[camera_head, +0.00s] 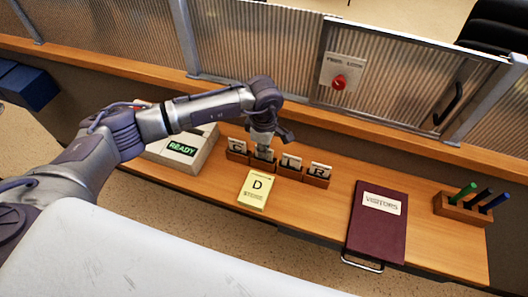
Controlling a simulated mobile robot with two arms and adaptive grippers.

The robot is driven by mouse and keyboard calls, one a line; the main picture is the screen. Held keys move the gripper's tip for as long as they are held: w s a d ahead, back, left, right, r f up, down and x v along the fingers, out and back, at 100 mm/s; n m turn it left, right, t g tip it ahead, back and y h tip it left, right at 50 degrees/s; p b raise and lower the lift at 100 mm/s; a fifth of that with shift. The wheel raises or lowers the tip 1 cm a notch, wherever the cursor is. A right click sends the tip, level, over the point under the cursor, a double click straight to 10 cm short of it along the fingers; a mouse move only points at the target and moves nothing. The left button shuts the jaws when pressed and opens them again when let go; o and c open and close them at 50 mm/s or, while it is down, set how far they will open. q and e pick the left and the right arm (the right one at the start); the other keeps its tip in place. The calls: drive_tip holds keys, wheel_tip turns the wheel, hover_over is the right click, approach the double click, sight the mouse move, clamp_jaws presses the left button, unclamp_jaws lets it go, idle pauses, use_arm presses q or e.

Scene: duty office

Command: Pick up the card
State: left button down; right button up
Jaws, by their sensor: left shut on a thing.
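My left gripper (264,148) reaches down from above onto the row of small wooden card holders. It is shut on a pale card (263,155) at the second holder from the left, and the fingers hide most of that card. I cannot tell whether the card is still seated in its holder. My right gripper is not in view.
A pale device with a READY display (182,149) stands left of the holders. A maroon VISITORS book (378,224) and a wooden pen stand (463,207) are at the right. A ribbed glass partition with a red knob (339,83) rises behind the wooden counter (310,205).

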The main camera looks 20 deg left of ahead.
use_arm(q)
drive_tip(key=shift+r+b, duration=0.4)
drive_tip(key=shift+r, duration=0.1)
wheel_tip(320, 180, up, 2)
drive_tip(key=shift+w+r+b, duration=0.1)
drive_tip(key=shift+r+b, duration=0.1)
drive_tip(key=shift+b, duration=0.7)
drive_tip(key=s+d+r+b, duration=0.2)
drive_tip(key=s+r+b, duration=0.2)
drive_tip(key=s+r, duration=0.3)
drive_tip(key=s, duration=0.4)
drive_tip(key=shift+s+d+r, duration=0.3)
drive_tip(key=shift+d, duration=0.1)
